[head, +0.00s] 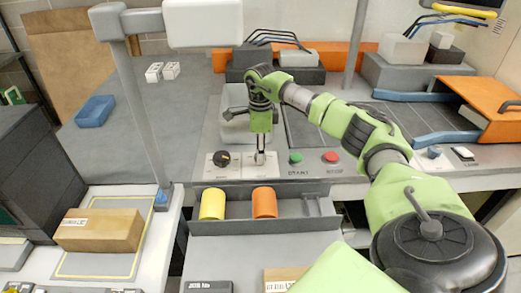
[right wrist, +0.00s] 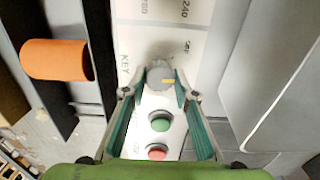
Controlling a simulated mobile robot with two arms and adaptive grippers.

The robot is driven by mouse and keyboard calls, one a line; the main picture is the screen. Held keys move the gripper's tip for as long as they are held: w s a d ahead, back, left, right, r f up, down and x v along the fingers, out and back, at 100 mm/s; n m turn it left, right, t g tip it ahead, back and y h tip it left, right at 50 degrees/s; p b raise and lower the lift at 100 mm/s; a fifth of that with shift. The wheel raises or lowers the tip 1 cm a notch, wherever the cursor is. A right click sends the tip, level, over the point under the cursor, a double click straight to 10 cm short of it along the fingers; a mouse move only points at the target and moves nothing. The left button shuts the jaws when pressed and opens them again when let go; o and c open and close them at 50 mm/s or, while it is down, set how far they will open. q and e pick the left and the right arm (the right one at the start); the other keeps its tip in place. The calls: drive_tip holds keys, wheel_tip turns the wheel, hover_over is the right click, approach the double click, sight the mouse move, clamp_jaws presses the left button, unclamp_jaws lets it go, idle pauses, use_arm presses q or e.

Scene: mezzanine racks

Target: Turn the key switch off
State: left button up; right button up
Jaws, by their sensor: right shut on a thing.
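The key switch (head: 259,158) is on the pale control panel, between a black knob (head: 221,159) and the green START button (head: 295,159). In the right wrist view the key switch (right wrist: 161,75) is a round grey piece with a small yellow mark, and lettering beside it is partly legible as KEY and OFF. My right gripper (head: 260,153) reaches down onto it from above. In the right wrist view its fingers (right wrist: 161,92) are closed on either side of the switch. My left gripper does not show.
The red STOP button (head: 331,157) is right of START. A tray in front of the panel holds a yellow cylinder (head: 212,204) and an orange cylinder (head: 264,202). A cardboard box (head: 100,230) lies at the left. A grey post (head: 140,110) rises left of the panel.

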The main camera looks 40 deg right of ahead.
drive_tip(key=n, duration=0.4)
drive_tip(key=shift+r+n, duration=0.1)
drive_tip(key=shift+n, duration=0.2)
drive_tip(key=n, duration=0.4)
drive_tip(key=shift+o, duration=0.2)
drive_tip(key=shift+n, duration=0.3)
drive_tip(key=o, duration=1.1)
wheel_tip(320, 180, up, 12)
drive_tip(key=shift+f, duration=0.1)
